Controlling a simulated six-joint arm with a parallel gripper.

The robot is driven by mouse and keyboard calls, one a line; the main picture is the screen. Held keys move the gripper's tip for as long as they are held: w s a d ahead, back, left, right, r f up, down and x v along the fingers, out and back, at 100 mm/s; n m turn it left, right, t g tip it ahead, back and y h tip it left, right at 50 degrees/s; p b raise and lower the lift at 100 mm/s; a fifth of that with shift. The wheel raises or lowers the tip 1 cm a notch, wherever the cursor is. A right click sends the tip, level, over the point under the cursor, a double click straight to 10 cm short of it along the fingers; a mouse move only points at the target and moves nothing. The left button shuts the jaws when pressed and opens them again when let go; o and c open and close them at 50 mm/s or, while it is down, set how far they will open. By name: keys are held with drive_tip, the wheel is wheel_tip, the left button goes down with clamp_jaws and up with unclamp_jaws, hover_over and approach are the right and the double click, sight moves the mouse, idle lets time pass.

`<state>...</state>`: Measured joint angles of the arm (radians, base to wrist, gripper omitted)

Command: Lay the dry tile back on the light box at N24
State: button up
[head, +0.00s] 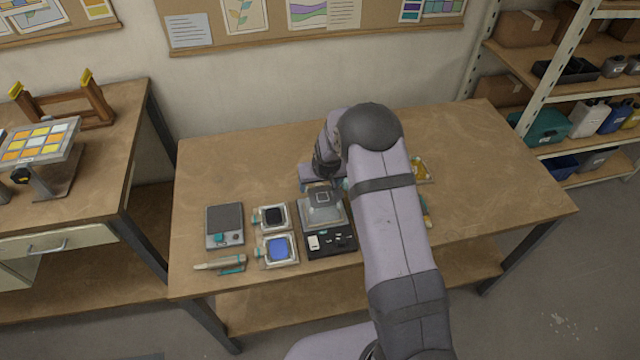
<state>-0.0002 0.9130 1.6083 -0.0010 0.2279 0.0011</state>
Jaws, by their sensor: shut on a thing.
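My gripper (324,187) points down over the back edge of a grey square box with a pale top (322,214), near the middle of the table. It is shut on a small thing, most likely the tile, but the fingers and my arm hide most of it. A small dark square with a pale outline (322,197) shows right at the fingertips. I cannot tell whether it touches the box. A tilted panel of yellow, orange, white and blue squares (40,143) stands on the left bench. No N24 label is readable.
Left of the box are two framed trays, one dark (273,216) and one blue (278,249), a grey scale-like device (225,224) and a pen-like tool (220,263). A black tray (331,241) lies in front. My arm covers the right middle; the table's far right (490,190) is clear.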

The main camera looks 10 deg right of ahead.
sight(322, 194)
drive_tip(key=shift+f+b, duration=1.3)
drive_tip(key=shift+f, duration=1)
drive_tip(key=shift+f+b, duration=0.2)
drive_tip(key=shift+b, duration=0.2)
drive_tip(key=shift+s+f+b, duration=0.45)
idle(0.5)
drive_tip(key=o, duration=1.2)
drive_tip(key=shift+r, duration=0.2)
drive_tip(key=shift+o, duration=0.6)
drive_tip(key=shift+r+b, duration=0.3)
drive_tip(key=shift+r, duration=0.1)
drive_tip(key=shift+w+b+v, duration=0.1)
drive_tip(key=shift+b+v, duration=0.35)
drive_tip(key=shift+v, duration=1.25)
drive_tip(key=shift+w+b+v, duration=0.15)
drive_tip(key=shift+b+v, duration=0.25)
drive_tip(key=shift+v, duration=1.3)
drive_tip(key=shift+r, duration=0.1)
